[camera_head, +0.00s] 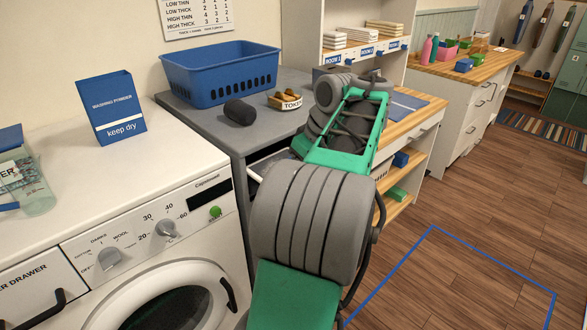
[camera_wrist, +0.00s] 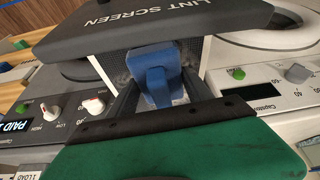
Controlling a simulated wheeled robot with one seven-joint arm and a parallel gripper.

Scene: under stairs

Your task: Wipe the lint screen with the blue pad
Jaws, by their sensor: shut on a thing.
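In the wrist view my gripper (camera_wrist: 160,98) is shut on the blue pad (camera_wrist: 152,62). Greyish lint shows on the mesh beside the pad. The pad looks close against the mesh, but I cannot tell whether it touches. In the head view my arm hides the gripper, the pad and most of the lint screen.
A white washer (camera_head: 150,195) stands left of a grey dryer (camera_head: 215,130). On top are a blue powder box (camera_head: 112,108), a blue basket (camera_head: 222,75), a dark roll (camera_head: 240,111) and a token tray (camera_head: 287,101). Blue tape marks the open wooden floor at right.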

